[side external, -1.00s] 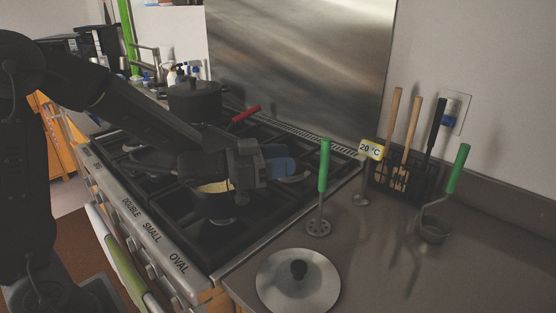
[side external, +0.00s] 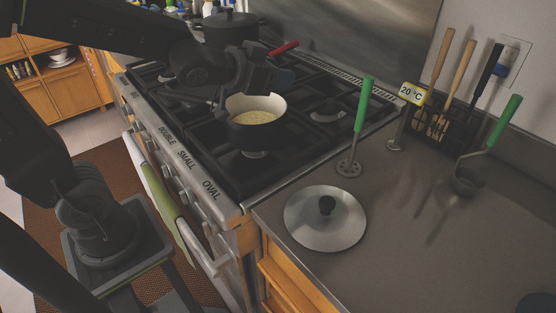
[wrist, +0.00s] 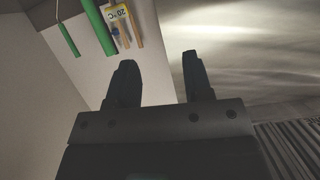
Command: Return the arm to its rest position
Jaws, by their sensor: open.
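My gripper (wrist: 158,75) shows in the wrist view with its two dark fingers apart and nothing between them. In the side external view my gripper (side external: 279,80) is above the stove, behind and above a small pot (side external: 257,127) with pale yellow contents. My arm reaches in from the upper left and is partly folded. In the wrist view the fingers point toward the wall and the steel backsplash (wrist: 235,45).
A dark lidded pot (side external: 231,30) stands at the back of the stove (side external: 215,165). A lid (side external: 325,218), a green-handled masher (side external: 362,120), a thermometer (side external: 411,93), a utensil rack (side external: 432,122) and a green-handled ladle (side external: 490,145) are on the counter to the right.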

